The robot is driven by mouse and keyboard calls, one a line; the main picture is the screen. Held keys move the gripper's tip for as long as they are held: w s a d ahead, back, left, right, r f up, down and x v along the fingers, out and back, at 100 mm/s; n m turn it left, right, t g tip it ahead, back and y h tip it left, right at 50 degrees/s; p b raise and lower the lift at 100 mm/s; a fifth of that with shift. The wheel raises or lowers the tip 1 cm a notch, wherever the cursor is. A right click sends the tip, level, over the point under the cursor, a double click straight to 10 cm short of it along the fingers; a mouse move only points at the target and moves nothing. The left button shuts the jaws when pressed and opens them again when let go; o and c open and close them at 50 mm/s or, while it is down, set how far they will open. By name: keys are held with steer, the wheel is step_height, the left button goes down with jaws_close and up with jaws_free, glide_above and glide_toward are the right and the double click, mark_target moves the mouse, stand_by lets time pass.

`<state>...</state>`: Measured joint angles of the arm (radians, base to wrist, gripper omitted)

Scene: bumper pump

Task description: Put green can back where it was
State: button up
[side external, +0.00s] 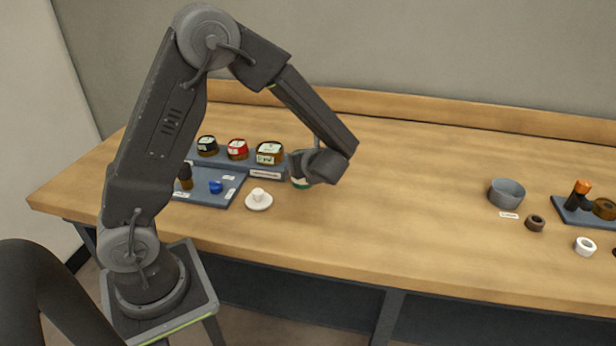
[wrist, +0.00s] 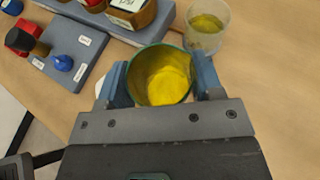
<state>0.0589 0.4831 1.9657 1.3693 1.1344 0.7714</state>
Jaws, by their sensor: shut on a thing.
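The green can (wrist: 161,77) is between my gripper's two blue fingers (wrist: 159,80) in the wrist view. It is open at the top, has a green rim and shows yellow inside. In the side external view the can (side external: 300,183) is mostly hidden by my gripper (side external: 311,172), which is shut on it just right of the raised rack (side external: 267,172). Whether the can touches the table is hard to tell. The rack carries a dark-lidded jar (side external: 207,146), a red-lidded jar (side external: 238,149) and a gold-brown jar (side external: 269,153).
A clear cup with yellow contents (wrist: 207,29) stands close beyond the can's right side. A grey bowl (side external: 506,193) stands far right. The middle of the table is clear.

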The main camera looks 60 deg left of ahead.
steer(key=shift+w+d+f, duration=0.4)
steer(key=shift+w+d, duration=0.05)
steer(key=shift+f, duration=2)
steer(key=shift+f, duration=0.15)
steer(key=o, duration=1)
